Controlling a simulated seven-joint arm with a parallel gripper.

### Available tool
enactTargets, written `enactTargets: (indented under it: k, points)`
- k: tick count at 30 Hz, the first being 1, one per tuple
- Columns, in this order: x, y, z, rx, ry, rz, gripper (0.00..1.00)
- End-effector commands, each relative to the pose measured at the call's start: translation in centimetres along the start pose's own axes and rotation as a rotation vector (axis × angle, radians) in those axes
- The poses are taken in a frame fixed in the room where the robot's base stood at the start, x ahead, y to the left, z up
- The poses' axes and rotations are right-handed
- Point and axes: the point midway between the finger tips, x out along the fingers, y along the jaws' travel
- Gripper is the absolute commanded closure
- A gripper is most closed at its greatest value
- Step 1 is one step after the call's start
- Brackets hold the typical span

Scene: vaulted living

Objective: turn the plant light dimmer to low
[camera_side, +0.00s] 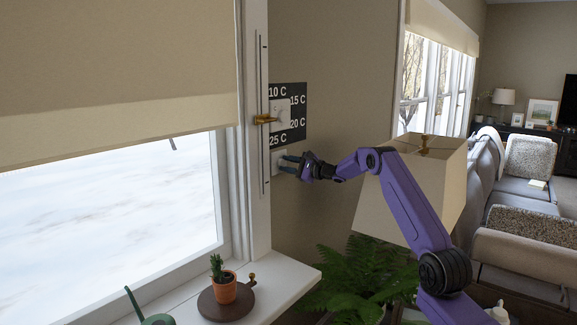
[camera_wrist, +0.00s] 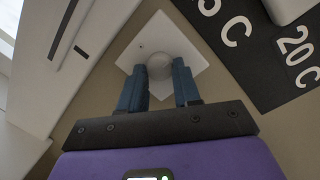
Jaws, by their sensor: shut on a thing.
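The dimmer is a white square wall plate (camera_wrist: 194,50) with a round pale knob (camera_wrist: 165,66) at its middle. In the side view its plate (camera_side: 277,165) is partly hidden behind my fingers, just below a black panel. My gripper (camera_wrist: 160,75) has its two blue fingers on either side of the knob, shut on it. In the side view my gripper (camera_side: 284,161) reaches the wall from the right. I see no low or high marks on the plate, and the knob's setting cannot be told.
The black temperature panel (camera_side: 299,88) with a white dial (camera_side: 281,117) is close above. A brass lever (camera_side: 265,119) juts from the window frame. A potted cactus (camera_side: 223,287) stands on the sill. A lampshade (camera_side: 380,205) and a fern (camera_side: 360,285) are near my arm.

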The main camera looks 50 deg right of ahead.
Motion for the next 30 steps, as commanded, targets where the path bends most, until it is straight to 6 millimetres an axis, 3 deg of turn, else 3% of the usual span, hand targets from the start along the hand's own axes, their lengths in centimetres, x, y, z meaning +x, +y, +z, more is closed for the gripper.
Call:
enactTargets:
  k: [8,30]
  points:
    - [0.01,0.20,-0.04,0.149,-0.011,-0.014,0.98]
    - [-0.01,0.53,-0.07,0.836,-0.061,-0.090,0.98]
